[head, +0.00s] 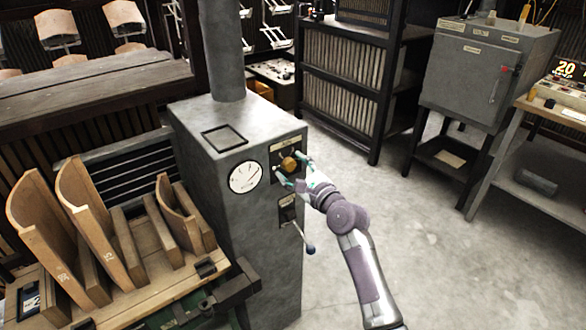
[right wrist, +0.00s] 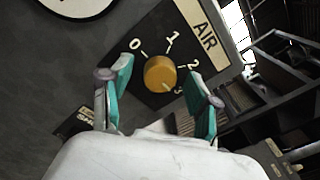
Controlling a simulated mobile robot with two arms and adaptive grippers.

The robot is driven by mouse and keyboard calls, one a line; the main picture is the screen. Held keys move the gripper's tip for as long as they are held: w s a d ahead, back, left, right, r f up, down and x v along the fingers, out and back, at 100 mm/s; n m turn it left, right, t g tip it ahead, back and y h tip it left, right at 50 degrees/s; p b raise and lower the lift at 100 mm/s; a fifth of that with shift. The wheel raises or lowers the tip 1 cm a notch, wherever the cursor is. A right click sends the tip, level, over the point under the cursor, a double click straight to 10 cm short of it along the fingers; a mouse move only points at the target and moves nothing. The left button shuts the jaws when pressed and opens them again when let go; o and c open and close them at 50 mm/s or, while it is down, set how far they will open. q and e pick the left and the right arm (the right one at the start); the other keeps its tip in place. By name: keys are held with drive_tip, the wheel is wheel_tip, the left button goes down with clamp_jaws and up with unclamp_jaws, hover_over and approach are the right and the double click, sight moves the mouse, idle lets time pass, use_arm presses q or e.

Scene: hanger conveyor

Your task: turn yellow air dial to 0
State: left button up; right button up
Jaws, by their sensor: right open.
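The yellow air dial (head: 289,163) is a round knob on a dark plate on the grey cabinet's (head: 240,190) front. In the right wrist view the yellow dial (right wrist: 159,73) has the numbers 0, 1, 2 and 3 around it, with an AIR label (right wrist: 204,33) beside it. A small pale mark on its lower right edge seems to face the 3. My right gripper (head: 292,171) is open at the dial. In the right wrist view its teal fingers (right wrist: 158,79) stand either side of the knob, with gaps visible. My left gripper is not in view.
A round white gauge (head: 245,177) sits left of the dial. A bench with wooden pieces (head: 90,240) stands at the left.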

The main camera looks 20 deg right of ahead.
drive_tip(key=shift+c, duration=0.3)
drive_tip(key=c, duration=1.1)
